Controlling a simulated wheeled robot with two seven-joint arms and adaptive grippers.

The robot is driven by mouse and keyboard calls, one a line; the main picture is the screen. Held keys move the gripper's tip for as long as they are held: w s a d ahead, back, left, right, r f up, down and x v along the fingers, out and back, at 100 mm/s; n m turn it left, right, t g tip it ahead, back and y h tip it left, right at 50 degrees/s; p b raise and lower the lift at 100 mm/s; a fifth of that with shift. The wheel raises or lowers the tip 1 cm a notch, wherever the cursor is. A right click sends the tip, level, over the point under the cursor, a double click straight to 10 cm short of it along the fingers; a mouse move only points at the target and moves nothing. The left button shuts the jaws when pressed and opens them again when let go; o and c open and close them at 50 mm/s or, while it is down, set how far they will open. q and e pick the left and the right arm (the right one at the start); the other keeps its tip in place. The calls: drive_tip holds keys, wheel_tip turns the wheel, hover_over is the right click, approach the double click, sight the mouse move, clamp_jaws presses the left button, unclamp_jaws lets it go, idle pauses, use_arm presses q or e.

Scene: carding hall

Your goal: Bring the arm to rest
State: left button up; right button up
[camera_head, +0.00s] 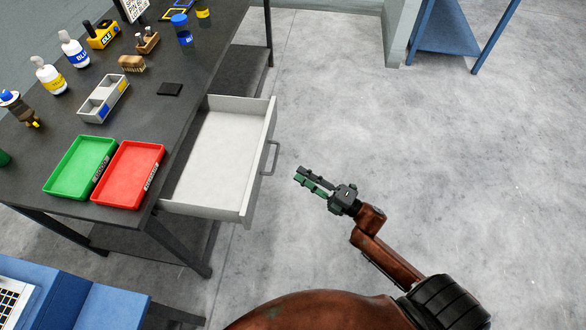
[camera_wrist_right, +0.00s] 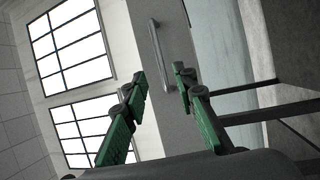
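My right gripper (camera_head: 314,181) is out over the bare floor, to the right of the open drawer and apart from its handle (camera_head: 270,158). Its arm comes in from the lower right. In the right wrist view the two green-padded fingers (camera_wrist_right: 160,95) stand apart with nothing between them, and the drawer handle (camera_wrist_right: 160,54) shows beyond them. My left gripper is not in view.
The pulled-out drawer (camera_head: 215,155) looks empty and juts from the dark table (camera_head: 165,115). A green tray (camera_head: 54,187) and a red tray (camera_head: 128,178) lie on the table, with bottles behind. A blue bench (camera_head: 95,305) stands lower left. Floor on the right is clear.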

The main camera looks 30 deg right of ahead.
drive_tip(key=shift+s+d+f, duration=0.1)
drive_tip(key=shift+s+d, duration=0.15)
drive_tip(key=shift+s, duration=0.2)
